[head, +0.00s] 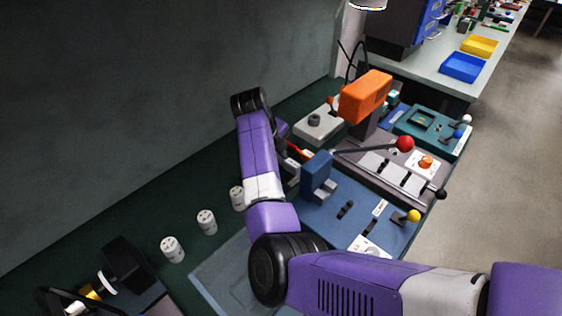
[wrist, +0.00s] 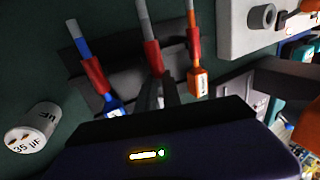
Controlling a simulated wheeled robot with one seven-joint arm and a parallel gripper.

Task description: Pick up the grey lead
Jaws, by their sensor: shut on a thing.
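The grey lead (wrist: 149,40) stands in the middle of three leads in the wrist view, with a red sleeve around it. My gripper (wrist: 159,92) is shut on the lower part of the grey lead, just below the red sleeve. The blue lead (wrist: 90,75) is on the left and the orange lead (wrist: 194,60) on the right, both apart from my fingers. In the head view my arm hides most of the leads.
A white capacitor (wrist: 30,142) labelled 35 µF is at the lower left of the wrist view. Several white cylinders, among them this one (head: 172,249), stand left of my arm. The blue panel (head: 340,213) and the orange-topped device (head: 365,96) stand to the right.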

